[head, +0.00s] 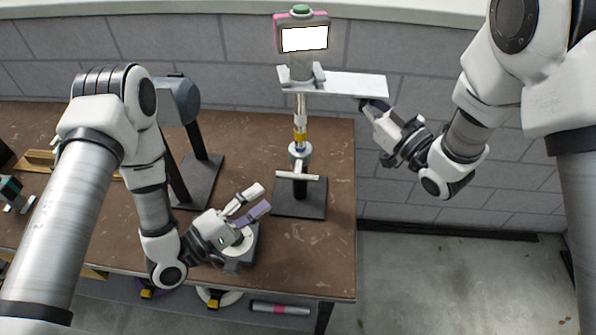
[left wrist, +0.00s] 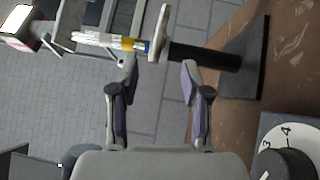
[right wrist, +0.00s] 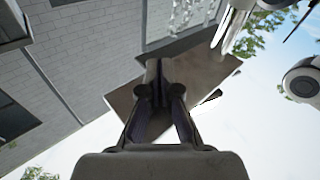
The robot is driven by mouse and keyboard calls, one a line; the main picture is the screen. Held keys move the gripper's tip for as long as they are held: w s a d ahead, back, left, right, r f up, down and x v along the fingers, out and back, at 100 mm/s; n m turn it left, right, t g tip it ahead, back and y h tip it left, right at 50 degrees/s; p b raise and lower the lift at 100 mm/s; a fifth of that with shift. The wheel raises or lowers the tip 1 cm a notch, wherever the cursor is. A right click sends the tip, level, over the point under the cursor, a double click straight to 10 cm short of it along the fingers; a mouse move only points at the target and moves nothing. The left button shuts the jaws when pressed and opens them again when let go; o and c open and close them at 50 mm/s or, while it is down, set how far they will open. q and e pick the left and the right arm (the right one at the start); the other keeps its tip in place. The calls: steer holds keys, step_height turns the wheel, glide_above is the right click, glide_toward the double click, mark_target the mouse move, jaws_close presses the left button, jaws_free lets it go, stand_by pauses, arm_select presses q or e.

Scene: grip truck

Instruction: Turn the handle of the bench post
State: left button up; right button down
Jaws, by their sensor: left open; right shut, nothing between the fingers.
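The bench post (head: 300,192) stands on a dark square base on the brown workbench, with a pale bar handle (head: 297,176) across its top. In the left wrist view the handle (left wrist: 161,32) shows beyond the fingertips, roughly in line with the gap between them. My left gripper (head: 264,197) is open and empty, low over the bench and left of the post, apart from the handle. My right gripper (head: 370,104) is shut and empty at the right end of a pale plate (head: 350,84); contact with the plate is unclear.
A dial box (head: 246,256) sits under my left gripper and shows in the left wrist view (left wrist: 277,128). A screen device (head: 303,37) stands above the pale plate. A dark stand (head: 203,178) is left of the post. The bench's right front corner is clear.

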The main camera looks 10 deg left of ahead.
mark_target(298, 173)
arm_select(q)
steer(key=x, duration=1.1)
steer(key=shift+d, duration=0.15)
jaws_close()
